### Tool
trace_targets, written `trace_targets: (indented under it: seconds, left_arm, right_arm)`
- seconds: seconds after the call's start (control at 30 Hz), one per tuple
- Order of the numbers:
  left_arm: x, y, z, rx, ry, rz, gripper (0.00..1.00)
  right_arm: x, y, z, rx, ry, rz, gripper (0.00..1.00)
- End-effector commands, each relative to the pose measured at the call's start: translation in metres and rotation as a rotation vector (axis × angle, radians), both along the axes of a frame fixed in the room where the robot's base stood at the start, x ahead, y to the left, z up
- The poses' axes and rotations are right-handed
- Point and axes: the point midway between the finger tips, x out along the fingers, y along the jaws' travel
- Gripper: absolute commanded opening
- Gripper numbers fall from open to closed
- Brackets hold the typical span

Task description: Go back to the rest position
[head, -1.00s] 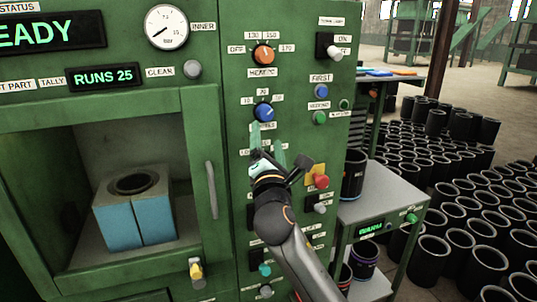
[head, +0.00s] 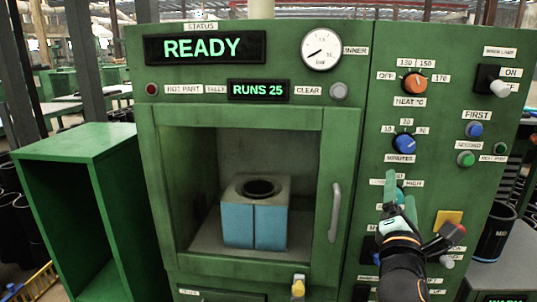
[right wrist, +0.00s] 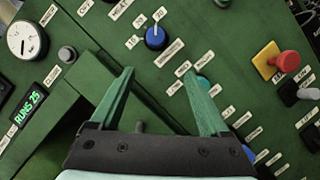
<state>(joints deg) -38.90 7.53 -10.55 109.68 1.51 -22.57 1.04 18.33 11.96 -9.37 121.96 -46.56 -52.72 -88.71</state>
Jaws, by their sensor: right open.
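My left gripper is not in view.
The machine's chamber (head: 205,165) stands open to view and holds a blue and grey block (head: 255,225). A red button on a yellow plate (right wrist: 278,61) and several switches sit near my right gripper. A green open cabinet (head: 80,165) stands at the left.

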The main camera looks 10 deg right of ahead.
Motion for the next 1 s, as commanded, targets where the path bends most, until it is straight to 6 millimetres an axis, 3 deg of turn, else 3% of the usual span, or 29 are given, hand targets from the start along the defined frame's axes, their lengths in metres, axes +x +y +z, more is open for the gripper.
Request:
trace_targets:
  seconds: [0.13,0.27,0.4,0.47,0.6,0.7,0.8,0.9,1.0]
  left_arm:
    - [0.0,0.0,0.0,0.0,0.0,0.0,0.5]
    - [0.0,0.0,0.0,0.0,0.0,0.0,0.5]
    - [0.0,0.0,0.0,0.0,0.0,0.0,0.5]
    - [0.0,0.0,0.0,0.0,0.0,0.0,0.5]
    - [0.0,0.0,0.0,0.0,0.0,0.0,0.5]
    - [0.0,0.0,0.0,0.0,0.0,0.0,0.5]
    - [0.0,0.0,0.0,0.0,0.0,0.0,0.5]
    - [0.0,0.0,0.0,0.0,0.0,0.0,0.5]
    - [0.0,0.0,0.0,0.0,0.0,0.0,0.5]
  right_arm:
    - [0.007,0.022,-0.083,0.23,0.072,0.144,0.8]
    - [-0.006,0.049,-0.179,0.569,0.151,0.265,0.8]
    - [-0.043,0.079,-0.275,0.989,0.227,0.307,0.8]
    - [-0.066,0.092,-0.314,1.18,0.255,0.291,0.8]
    - [-0.132,0.118,-0.391,1.627,0.286,0.174,0.8]
    - [-0.18,0.133,-0.43,1.903,0.274,0.045,0.8]
    - [-0.218,0.143,-0.454,2.105,0.245,-0.083,0.8]
    - [-0.241,0.148,-0.468,2.224,0.214,-0.175,0.8]
    - [-0.251,0.15,-0.472,2.278,0.195,-0.217,0.8]
